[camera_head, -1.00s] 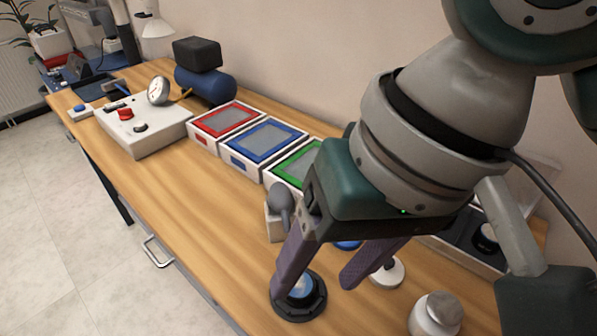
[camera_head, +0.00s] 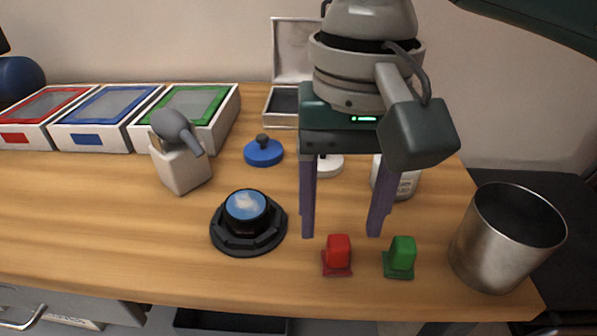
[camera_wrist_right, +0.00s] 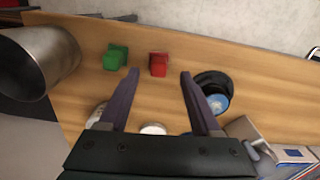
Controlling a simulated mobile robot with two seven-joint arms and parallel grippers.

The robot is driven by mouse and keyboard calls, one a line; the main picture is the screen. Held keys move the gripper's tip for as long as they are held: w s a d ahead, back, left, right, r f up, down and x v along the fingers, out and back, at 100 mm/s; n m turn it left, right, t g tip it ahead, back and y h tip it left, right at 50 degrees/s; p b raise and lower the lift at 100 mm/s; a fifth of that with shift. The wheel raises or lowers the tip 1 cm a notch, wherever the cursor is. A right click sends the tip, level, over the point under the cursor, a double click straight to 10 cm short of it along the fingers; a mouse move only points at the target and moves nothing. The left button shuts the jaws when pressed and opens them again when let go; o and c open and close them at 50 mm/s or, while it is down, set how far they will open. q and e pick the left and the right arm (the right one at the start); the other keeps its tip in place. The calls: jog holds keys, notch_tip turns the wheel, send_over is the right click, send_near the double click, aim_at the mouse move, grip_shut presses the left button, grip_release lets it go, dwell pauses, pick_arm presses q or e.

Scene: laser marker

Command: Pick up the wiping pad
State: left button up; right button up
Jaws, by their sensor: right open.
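No pad is labelled, so I cannot tell which round piece is the wiping pad. A blue disc with a dark knob (camera_head: 263,152) lies on the table left of my right gripper. A white disc (camera_head: 328,166) lies behind the fingers and is partly hidden; a white round top also shows in the wrist view (camera_wrist_right: 153,129). My right gripper (camera_head: 341,234) is open and empty, its fingers pointing down. In the wrist view its fingertips (camera_wrist_right: 160,73) stand apart near a red block (camera_wrist_right: 158,64). My left gripper is not in view.
A black round base with a blue top (camera_head: 247,205) stands left of the gripper. Red (camera_head: 338,250) and green (camera_head: 402,252) blocks are near the front edge. A metal cup (camera_head: 508,237) stands right, a white jar (camera_head: 405,182) behind. Framed trays (camera_head: 185,118) line the back left.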

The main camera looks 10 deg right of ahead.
aim_at(340, 240)
jog(key=f, duration=0.2)
jog(key=f+b, duration=0.1)
jog(key=f, duration=0.2)
jog(key=shift+w+d+f, duration=0.15)
jog(key=shift+w, duration=0.05)
jog(key=shift+c, duration=0.3)
grip_shut()
